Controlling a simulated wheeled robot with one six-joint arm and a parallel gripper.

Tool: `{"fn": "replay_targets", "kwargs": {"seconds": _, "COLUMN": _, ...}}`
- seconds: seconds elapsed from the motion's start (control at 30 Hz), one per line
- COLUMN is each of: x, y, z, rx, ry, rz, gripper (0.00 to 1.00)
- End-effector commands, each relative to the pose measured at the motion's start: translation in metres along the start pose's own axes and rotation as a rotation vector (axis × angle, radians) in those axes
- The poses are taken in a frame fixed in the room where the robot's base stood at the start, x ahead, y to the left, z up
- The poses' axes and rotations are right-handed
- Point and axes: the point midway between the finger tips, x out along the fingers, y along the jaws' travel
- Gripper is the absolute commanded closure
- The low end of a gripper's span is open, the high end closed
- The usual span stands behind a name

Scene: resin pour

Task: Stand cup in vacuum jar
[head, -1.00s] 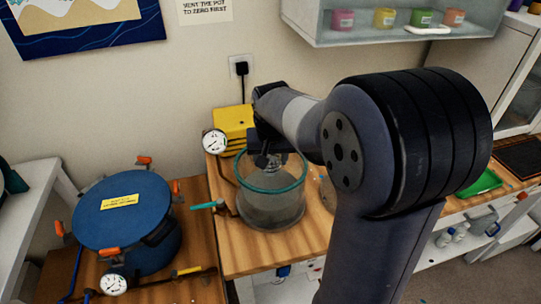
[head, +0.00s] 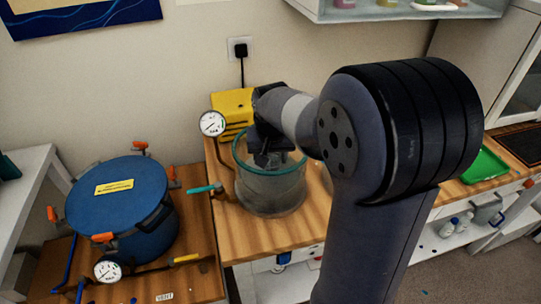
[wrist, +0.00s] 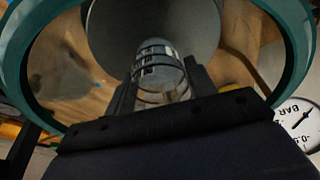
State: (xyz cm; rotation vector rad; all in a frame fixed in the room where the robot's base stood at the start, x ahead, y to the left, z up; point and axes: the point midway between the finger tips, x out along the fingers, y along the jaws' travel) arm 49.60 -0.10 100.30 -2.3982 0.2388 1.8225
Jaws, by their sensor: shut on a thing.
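The vacuum jar (head: 268,198) is a clear, greyish glass vessel with a teal rim, standing upright and open on the wooden bench. My gripper (head: 270,158) reaches down into its mouth from above. In the wrist view my gripper (wrist: 163,82) is shut on a clear cup (wrist: 158,66) with dark rings and printed marks. The cup is within the teal rim (wrist: 298,45), above a grey round surface in the jar. I cannot tell whether the cup touches that surface. In the head view the cup is mostly hidden by my gripper and the glass.
A pressure gauge (head: 212,123) and a yellow pump (head: 232,104) stand just behind the jar. A teal-handled valve (head: 205,189) sticks out at its left. A blue pressure pot (head: 118,200) stands further left. A green tray (head: 484,166) lies at the right.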

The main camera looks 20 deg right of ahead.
Motion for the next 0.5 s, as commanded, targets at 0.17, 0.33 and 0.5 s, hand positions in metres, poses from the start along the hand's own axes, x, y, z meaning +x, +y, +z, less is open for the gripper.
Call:
{"fn": "replay_targets", "kwargs": {"seconds": 0.17, "x": 0.0036, "y": 0.0, "z": 0.001, "rx": 0.0, "ry": 0.0, "rz": 0.0, "gripper": 0.7}}
{"fn": "replay_targets", "kwargs": {"seconds": 0.33, "x": 0.0069, "y": 0.0, "z": 0.0019, "rx": 0.0, "ry": 0.0, "rz": 0.0, "gripper": 0.7}}
{"fn": "replay_targets", "kwargs": {"seconds": 0.5, "x": 0.0102, "y": 0.0, "z": 0.0028, "rx": 0.0, "ry": 0.0, "rz": 0.0, "gripper": 0.7}}
